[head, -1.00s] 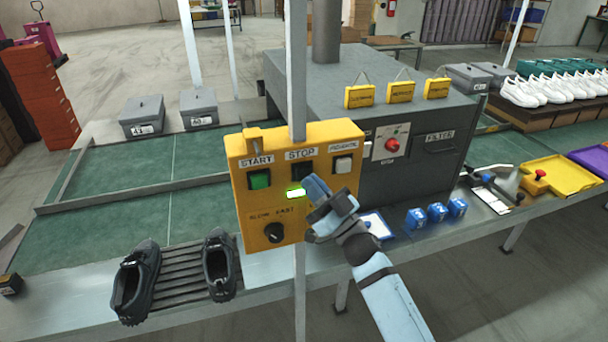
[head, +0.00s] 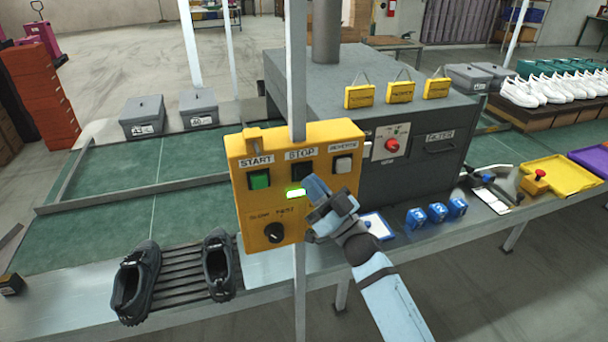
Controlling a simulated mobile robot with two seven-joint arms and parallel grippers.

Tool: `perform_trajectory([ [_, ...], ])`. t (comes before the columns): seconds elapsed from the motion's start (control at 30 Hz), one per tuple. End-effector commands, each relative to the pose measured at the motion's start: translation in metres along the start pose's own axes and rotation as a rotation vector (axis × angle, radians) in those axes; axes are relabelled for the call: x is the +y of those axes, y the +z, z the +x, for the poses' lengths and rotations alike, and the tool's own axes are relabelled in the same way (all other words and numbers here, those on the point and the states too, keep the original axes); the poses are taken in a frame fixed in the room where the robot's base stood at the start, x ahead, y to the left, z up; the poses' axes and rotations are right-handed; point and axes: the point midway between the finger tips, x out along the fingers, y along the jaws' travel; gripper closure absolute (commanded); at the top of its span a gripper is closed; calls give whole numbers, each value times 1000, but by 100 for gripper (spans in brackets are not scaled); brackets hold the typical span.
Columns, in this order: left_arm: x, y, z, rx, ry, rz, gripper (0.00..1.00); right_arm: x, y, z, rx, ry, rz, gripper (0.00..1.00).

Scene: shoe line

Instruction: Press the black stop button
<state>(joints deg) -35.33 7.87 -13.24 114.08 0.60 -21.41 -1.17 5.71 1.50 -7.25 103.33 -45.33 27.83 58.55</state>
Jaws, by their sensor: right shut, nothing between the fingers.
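The yellow control box (head: 322,138) stands on a post in the middle of the head view. It has a green START button (head: 259,179), a black STOP button (head: 301,170) below the STOP label, a white button (head: 343,164) and a black knob (head: 273,232). A small green light (head: 295,193) is lit below the STOP button. My right gripper (head: 313,186) is shut and empty, with its tip just right of and below the STOP button, in front of the panel. I cannot tell whether it touches the panel. My left gripper is not in view.
Behind the box is a grey machine (head: 420,185) with a red knob (head: 392,145). A green conveyor (head: 110,225) runs to the left. Dark shoes (head: 137,283) sit on a slatted rack at the front left. Small blue boxes (head: 437,212) stand right of my arm.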

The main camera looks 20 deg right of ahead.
Motion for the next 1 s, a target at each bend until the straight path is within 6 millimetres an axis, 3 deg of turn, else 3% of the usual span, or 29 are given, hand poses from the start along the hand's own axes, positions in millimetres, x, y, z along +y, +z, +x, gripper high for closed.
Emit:
perform_trajectory([
  [1.0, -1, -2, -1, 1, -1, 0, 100, 5, 5, 7, 0, 0, 0, 100],
])
